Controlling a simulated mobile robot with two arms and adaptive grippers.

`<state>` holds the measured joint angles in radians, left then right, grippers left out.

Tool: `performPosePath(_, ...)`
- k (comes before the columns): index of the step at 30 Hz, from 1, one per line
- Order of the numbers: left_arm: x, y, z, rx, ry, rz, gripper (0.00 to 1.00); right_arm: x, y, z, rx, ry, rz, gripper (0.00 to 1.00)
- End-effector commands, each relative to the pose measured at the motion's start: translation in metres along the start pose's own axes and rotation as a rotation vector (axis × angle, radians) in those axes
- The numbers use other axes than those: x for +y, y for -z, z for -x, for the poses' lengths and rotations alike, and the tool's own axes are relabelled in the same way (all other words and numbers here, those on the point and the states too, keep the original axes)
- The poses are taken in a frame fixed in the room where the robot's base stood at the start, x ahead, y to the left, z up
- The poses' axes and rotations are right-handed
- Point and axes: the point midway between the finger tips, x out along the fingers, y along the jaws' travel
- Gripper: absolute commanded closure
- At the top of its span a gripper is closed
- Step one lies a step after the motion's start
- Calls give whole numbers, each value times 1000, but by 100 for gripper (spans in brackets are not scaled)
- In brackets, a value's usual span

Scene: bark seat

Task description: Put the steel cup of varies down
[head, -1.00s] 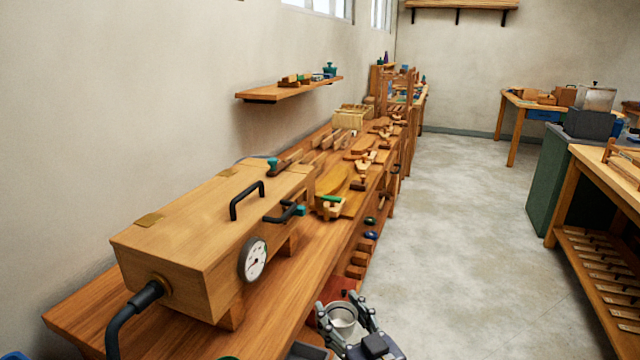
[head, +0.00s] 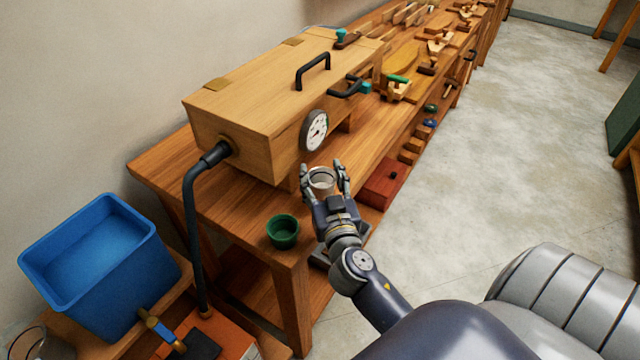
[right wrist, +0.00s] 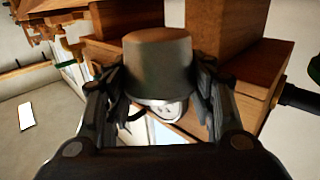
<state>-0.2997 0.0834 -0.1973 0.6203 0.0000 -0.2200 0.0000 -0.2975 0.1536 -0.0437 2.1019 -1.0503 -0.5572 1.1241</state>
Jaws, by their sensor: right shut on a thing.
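The steel cup (head: 321,183) is a small grey metal cup held by my right gripper (head: 322,168). The gripper's fingers are shut around its sides. Cup and gripper are over the front edge of the long wooden bench (head: 225,205), in front of the wooden box with the dial; I cannot tell how high above the bench. In the right wrist view the cup (right wrist: 158,62) sits between the two fingers (right wrist: 158,95), its dull grey side showing. My left gripper is not in view. What the cup holds is not clear.
A wooden box (head: 250,95) with black handles and a white dial (head: 315,130) stands on the bench. A green cup (head: 283,231) is near the bench's near end. A blue tub (head: 100,255) stands lower left. A red box (head: 382,186) lies below the bench edge.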

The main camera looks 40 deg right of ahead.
Motion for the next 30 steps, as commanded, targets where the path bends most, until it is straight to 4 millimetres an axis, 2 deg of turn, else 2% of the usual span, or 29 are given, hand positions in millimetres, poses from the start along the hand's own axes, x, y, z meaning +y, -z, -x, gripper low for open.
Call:
performPosePath(3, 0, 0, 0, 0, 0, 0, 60, -5, -3, -3, 0, -1, 0, 76)
performPosePath(12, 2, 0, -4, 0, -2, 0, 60, -4, -35, -3, -2, 0, 1, 76)
performPosePath(25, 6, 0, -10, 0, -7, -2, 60, -4, -41, -3, -1, 0, 0, 76)
performPosePath(26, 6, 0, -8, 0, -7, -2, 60, -4, -39, -3, -2, 0, 0, 43)
performPosePath(27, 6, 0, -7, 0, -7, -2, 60, -4, -39, -3, -2, 0, 0, 34)
performPosePath(28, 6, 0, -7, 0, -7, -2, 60, -4, -39, -2, -2, 0, 0, 29)
performPosePath(30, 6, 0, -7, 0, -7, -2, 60, -4, -39, -2, -2, 0, 0, 29)
